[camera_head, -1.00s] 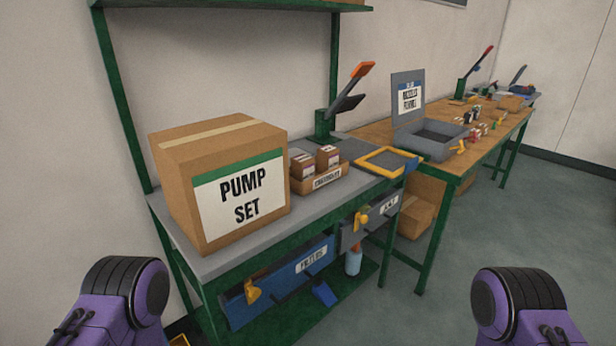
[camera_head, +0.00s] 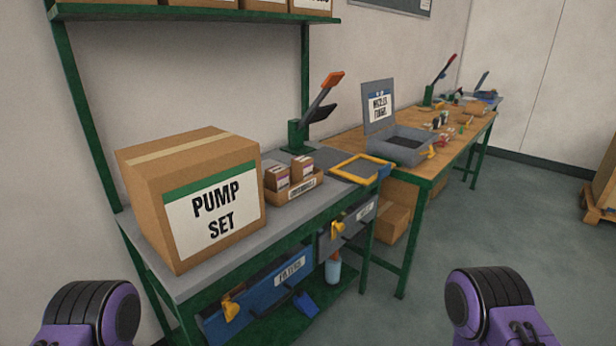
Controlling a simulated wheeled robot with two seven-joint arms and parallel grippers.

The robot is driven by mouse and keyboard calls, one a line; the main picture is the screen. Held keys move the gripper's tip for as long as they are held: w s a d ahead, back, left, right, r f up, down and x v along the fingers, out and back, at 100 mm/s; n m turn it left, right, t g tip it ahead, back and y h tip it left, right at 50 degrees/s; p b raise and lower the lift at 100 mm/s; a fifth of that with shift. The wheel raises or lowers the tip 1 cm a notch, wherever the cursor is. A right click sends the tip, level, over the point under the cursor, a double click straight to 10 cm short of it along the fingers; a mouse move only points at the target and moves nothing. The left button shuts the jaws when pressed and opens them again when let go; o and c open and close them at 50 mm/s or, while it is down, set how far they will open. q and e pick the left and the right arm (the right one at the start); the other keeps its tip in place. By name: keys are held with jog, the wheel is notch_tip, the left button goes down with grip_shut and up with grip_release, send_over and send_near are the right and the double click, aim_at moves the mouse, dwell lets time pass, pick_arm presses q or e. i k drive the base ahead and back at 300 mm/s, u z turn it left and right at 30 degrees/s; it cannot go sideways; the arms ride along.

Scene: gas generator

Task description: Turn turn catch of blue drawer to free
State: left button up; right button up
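The blue drawer (camera_head: 262,296) sits under the near grey-topped bench and carries a white label that seems to read "FILTERS". A yellow turn catch (camera_head: 231,308) is on its left front, and a blue handle-like part (camera_head: 306,304) juts out at its right. To its right is a grey drawer (camera_head: 350,225) with its own yellow catch (camera_head: 337,229). The exact angle of the blue drawer's catch is too small to tell. Purple and black links of my two arms show at the lower left and lower right, away from the drawer. Neither gripper is in view.
A large "PUMP SET" box (camera_head: 195,200) stands on the near bench (camera_head: 188,274), beside a tray of small boxes (camera_head: 293,190). A wooden bench (camera_head: 440,150) with an open grey case (camera_head: 400,146) stands beyond. A bottle (camera_head: 332,270) is below the grey drawer.

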aim_at(231, 311)
jog(key=u, duration=0.05)
jog(key=k, duration=1.05)
jog(key=z, duration=0.85)
jog(key=i, duration=0.8)
jog(key=u, duration=0.65)
jog(key=i, duration=0.5)
jog(key=u, duration=0.5)
